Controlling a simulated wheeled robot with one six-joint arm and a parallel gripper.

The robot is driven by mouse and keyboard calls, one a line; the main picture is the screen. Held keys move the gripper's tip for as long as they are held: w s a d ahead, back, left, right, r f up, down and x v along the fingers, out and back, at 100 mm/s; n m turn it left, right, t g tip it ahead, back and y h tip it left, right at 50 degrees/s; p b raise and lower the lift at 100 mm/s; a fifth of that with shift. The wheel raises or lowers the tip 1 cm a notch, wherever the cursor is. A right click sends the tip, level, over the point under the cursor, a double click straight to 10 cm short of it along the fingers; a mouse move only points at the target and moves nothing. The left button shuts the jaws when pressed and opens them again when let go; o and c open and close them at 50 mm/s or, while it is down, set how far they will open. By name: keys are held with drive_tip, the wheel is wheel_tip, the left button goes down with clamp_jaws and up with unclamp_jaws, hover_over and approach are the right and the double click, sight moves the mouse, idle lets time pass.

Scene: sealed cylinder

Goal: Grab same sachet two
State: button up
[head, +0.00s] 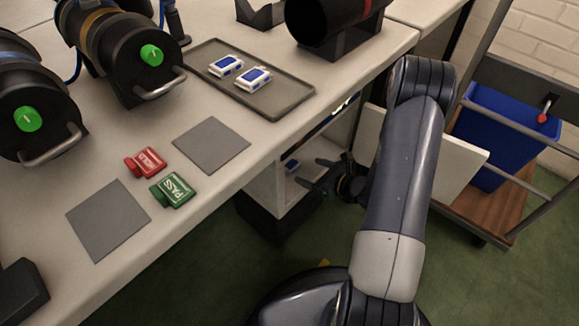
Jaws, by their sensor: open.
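Two white sachets with blue faces lie side by side on the grey tray (292,108) on the bench: a left one (226,66) and a right one (254,77). A small blue-and-white item (292,166), which may be another sachet, shows inside the open cabinet (262,190) under the bench. My gripper (308,173) is at the cabinet opening, below the bench edge, its fingers pointing left. It is open, with its fingers spread just right of the small item. I cannot tell whether they touch it.
The open white cabinet door (463,151) stands behind my arm. A cart with a blue bin (505,130) is at right. Black cylinders with green knobs (151,55), a red HOLD block (146,162), a green PASS block (173,190) and grey mats (211,145) occupy the bench.

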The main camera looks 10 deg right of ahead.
sight(295, 166)
drive_tip(key=shift+x, duration=0.9)
drive_tip(key=b+x, duration=0.1)
drive_tip(key=x, duration=0.1)
drive_tip(key=f+b+x, duration=0.1)
drive_tip(key=x, duration=0.1)
drive_tip(key=shift+w+a, duration=0.3)
drive_tip(key=shift+w, duration=0.1)
drive_tip(key=shift+c, duration=0.4)
drive_tip(key=c, duration=1)
drive_tip(key=shift+c, duration=0.2)
